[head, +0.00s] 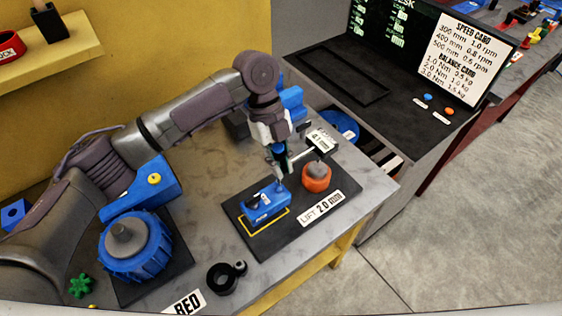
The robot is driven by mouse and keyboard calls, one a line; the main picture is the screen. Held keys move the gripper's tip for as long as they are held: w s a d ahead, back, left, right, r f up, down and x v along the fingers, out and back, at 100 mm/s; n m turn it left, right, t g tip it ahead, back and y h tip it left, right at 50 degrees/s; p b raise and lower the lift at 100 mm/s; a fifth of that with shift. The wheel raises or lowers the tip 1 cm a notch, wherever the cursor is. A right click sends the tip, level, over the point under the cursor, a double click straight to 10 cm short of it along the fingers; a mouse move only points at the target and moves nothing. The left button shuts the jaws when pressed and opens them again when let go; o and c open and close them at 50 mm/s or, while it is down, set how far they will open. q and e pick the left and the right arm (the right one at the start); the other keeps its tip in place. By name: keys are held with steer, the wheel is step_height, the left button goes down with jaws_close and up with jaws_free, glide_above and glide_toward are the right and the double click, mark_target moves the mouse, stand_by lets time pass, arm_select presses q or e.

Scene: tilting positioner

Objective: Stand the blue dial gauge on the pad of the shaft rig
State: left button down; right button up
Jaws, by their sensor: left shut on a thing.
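The blue dial gauge has a blue block base (265,204), a thin upright post and a side arm with a pale readout (321,140). Its base is at the yellow-outlined pad (248,232) on the dark plate of the shaft rig (290,240); the outline shows along its front. I cannot tell whether the base touches the pad. An orange part with a pale round top (316,177) stands right of the base, below the readout. My left gripper (279,165) is shut on the gauge's post above the base, hiding part of it. My right gripper is not in view.
A blue ribbed round part with a grey hub (136,245) stands at left on a dark plate. A black ring clamp (225,276) lies near the front edge, and a green knob (82,285) at lower left.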

arm_select(q)
steer(key=shift+f+b, duration=0.65)
steer(key=shift+f, duration=0.95)
steer(key=c, duration=1)
jaws_free()
steer(key=shift+f, duration=0.1)
steer(key=v, duration=1.2)
steer(key=shift+d, duration=0.1)
steer(key=shift+s, duration=0.1)
